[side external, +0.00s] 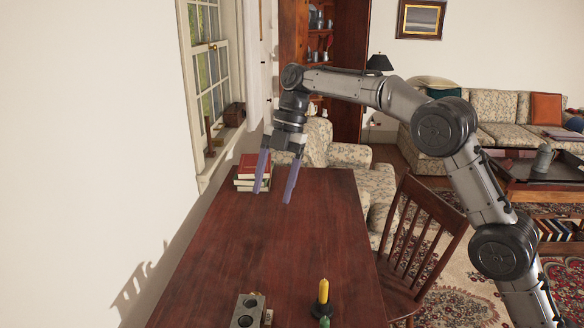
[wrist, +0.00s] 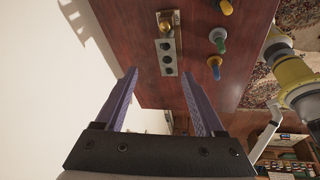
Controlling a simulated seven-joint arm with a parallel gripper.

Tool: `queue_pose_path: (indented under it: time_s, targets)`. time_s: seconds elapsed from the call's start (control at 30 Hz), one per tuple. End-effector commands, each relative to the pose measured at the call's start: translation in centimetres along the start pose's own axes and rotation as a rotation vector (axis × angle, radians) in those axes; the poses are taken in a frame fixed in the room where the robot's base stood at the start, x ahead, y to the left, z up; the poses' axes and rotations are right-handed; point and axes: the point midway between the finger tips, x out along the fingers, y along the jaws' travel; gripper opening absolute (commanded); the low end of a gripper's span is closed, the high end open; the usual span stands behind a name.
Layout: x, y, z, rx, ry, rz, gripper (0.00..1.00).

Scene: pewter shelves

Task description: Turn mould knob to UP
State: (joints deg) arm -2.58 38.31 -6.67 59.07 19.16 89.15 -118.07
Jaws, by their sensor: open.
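The fingers also show in the wrist view (wrist: 160,75).
A yellow candle (side external: 323,292) in a dark holder and a green one (side external: 325,322) stand right of the mould. A blue one (wrist: 214,67) shows in the wrist view. Red books (side external: 252,172) lie at the table's far left. A chair (side external: 425,225) stands at right. The table's middle is clear.

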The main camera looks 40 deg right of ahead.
Motion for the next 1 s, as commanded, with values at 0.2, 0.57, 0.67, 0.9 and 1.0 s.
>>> queue_pose_path:
  time_s: [0.2,0.57,0.67,0.9,1.0]
  targets:
    - [-3.1,-1.8,-1.6,0.021,-0.033,0.034,0.71]
    - [-5.3,-3.6,-2.8,0.063,-0.06,0.061,0.71]
    - [-5.4,-3.7,-2.9,0.065,-0.061,0.062,0.71]
    - [-5.3,-3.7,-2.9,0.065,-0.061,0.063,0.71]
    - [-5.3,-3.7,-2.9,0.065,-0.061,0.063,0.71]
